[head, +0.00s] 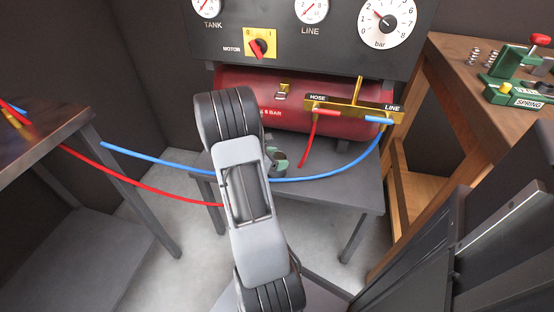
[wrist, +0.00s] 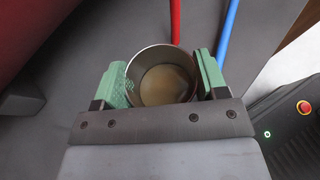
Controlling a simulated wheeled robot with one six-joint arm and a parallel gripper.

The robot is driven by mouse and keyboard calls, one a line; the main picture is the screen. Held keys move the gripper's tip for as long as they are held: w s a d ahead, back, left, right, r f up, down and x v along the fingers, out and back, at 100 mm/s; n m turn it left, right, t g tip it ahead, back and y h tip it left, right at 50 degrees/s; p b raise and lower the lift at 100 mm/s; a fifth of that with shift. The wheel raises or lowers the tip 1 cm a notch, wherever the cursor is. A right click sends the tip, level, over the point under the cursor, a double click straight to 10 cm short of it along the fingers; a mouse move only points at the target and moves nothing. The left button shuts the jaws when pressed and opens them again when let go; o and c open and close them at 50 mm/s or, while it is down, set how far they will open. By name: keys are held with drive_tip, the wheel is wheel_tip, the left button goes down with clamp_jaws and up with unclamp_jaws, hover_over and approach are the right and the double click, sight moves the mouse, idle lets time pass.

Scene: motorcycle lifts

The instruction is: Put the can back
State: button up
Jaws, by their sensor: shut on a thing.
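The can (wrist: 162,75) is an open-topped metal cylinder with a brownish inside, upright between my fingers in the wrist view. My gripper (wrist: 161,82) has green finger pads, one on each side of the can, and is shut on it. In the head view my own arm hides most of the gripper and can; only a small green and grey bit of the gripper (head: 279,158) shows beside the arm, over the grey bench (head: 335,182). I cannot tell whether the can touches the bench or is held above it.
A red air tank (head: 245,98) lies at the back of the bench, below a gauge panel (head: 340,45). A red hose (head: 150,188) and a blue hose (head: 330,176) cross close to the arm. A wooden table (head: 465,85) with green fixtures stands at right.

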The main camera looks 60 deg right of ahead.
drive_tip(key=shift+f, duration=0.2)
drive_tip(key=o, duration=1)
drive_tip(key=shift+w+a+r, duration=0.15)
drive_tip(key=shift+a+r, duration=0.05)
drive_tip(key=shift+r, duration=0.15)
drive_tip(key=p+v, duration=0.3)
drive_tip(key=v, duration=0.9)
drive_tip(key=a+r+m+t+y, duration=0.3)
drive_tip(key=a+m+y, duration=0.1)
drive_tip(key=a, duration=0.5)
drive_tip(key=s+a+r+m+t+y, duration=0.1)
drive_tip(key=a+r+m+t+y, duration=0.2)
drive_tip(key=a, duration=0.6)
drive_tip(key=s+a+r+m+t+y, duration=0.1)
drive_tip(key=a+m+y, duration=0.4)
drive_tip(key=a, duration=0.5)
wheel_tip(320, 180, up, 3)
drive_tip(key=shift+f+m+t, duration=0.15)
drive_tip(key=shift+m+t, duration=0.15)
drive_tip(key=shift+t, duration=0.6)
drive_tip(key=shift+s, duration=0.1)
